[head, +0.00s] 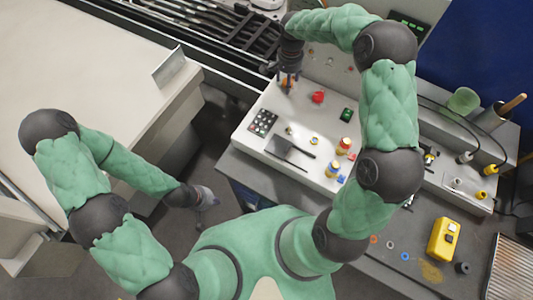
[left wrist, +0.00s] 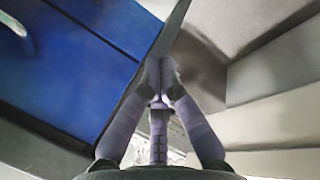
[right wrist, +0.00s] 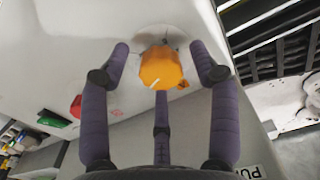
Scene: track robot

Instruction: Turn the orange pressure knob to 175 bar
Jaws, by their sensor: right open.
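The orange pressure knob (right wrist: 160,68) is in the upper middle of the right wrist view, on a white panel, with a white mark near its lower edge. In the head view the orange knob (head: 288,85) is partly hidden by my right gripper (head: 287,78). In the right wrist view my right gripper (right wrist: 159,52) is open, with a finger on each side of the knob and a third below it. Gaps show between the side fingers and the knob. My left gripper (head: 206,196) is away from the panel, low at centre left. Its fingertips (left wrist: 160,68) meet, with nothing visible between them.
A red button (head: 318,97) sits right of the knob, and a green switch (head: 347,115) further right. A keypad (head: 263,122) and several small fittings stand on the white console. A dark display (head: 408,26) has green characters too small to read. A yellow box (head: 443,239) lies at lower right.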

